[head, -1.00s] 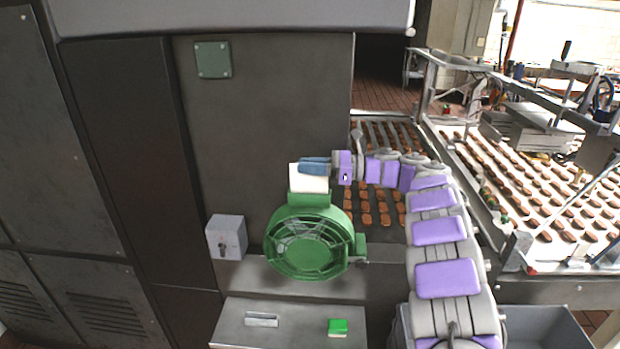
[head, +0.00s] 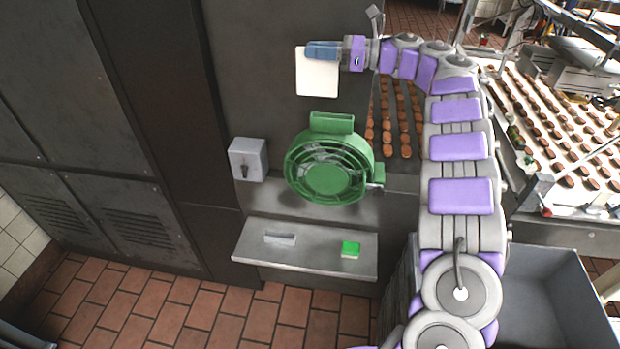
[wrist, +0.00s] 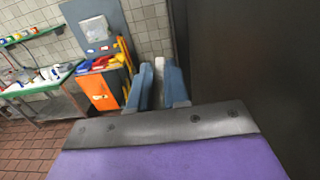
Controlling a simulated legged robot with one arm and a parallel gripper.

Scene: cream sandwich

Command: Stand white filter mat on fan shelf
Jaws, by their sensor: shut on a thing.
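The white filter mat (head: 317,77) hangs upright from my gripper (head: 322,50), its upper edge between the blue fingers. In the wrist view my gripper (wrist: 158,88) shows the mat (wrist: 158,82) edge-on as a thin pale strip between the fingers. The green fan (head: 330,178) stands below the mat, with a green box-shaped slot (head: 332,122) on top. A gap shows between the mat's lower edge and the slot. The grey metal shelf (head: 330,262) is below the fan.
A small metal handle-like piece (head: 280,239) and a green and white block (head: 350,249) lie on the shelf, with bare room between them. A grey switch box (head: 248,158) is left of the fan. A grey bin (head: 550,300) stands at lower right.

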